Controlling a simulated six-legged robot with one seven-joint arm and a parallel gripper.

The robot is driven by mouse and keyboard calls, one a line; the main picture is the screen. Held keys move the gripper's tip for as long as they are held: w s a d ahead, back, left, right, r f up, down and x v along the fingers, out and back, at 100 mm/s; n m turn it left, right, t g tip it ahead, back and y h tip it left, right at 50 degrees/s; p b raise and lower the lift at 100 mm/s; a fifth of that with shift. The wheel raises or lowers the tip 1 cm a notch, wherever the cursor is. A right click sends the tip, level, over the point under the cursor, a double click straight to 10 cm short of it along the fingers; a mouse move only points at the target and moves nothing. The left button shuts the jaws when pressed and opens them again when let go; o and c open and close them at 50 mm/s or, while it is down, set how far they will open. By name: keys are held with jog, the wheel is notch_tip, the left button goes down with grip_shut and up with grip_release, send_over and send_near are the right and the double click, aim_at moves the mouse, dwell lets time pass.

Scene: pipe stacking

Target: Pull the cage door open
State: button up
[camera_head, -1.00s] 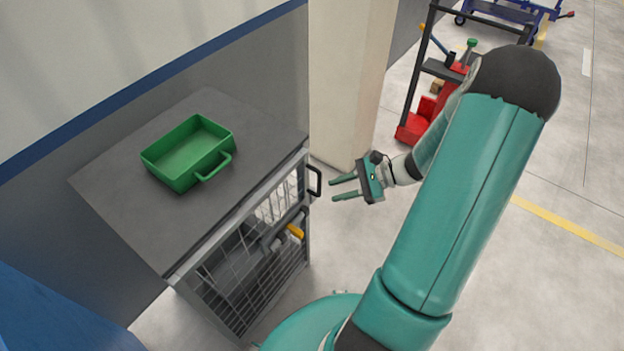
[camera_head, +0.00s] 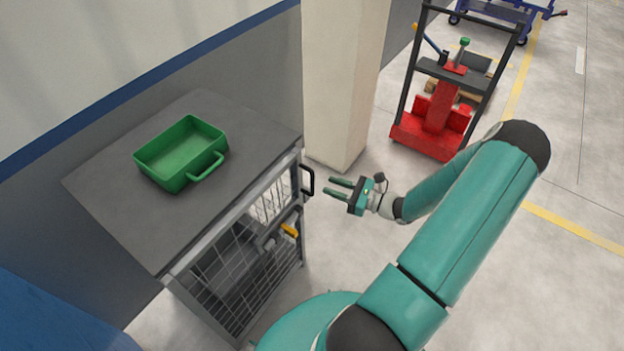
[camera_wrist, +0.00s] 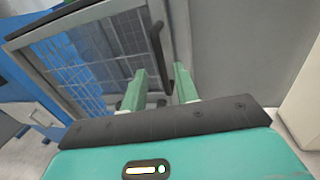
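The cage (camera_head: 166,277) stands under a dark tabletop, and its barred front door (camera_head: 240,262) looks shut. A dark upright handle (camera_head: 308,181) sticks out near the top right of the cage front. My gripper (camera_head: 334,188) is open and empty, a short gap to the right of the handle, with its fingers pointing at it. In the wrist view, the handle (camera_wrist: 157,48) is ahead of and between the two green fingertips (camera_wrist: 160,73), and the barred door (camera_wrist: 95,55) lies to the left. A yellow-orange part (camera_head: 290,230) shows on the cage front.
A green tray (camera_head: 180,158) sits on the dark tabletop (camera_head: 110,205). A pale pillar (camera_head: 340,90) stands behind the handle. A red trolley (camera_head: 435,125) stands at the back right.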

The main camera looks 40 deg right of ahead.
send_over(312, 194)
jog(key=shift+w+d, duration=0.25)
grip_shut()
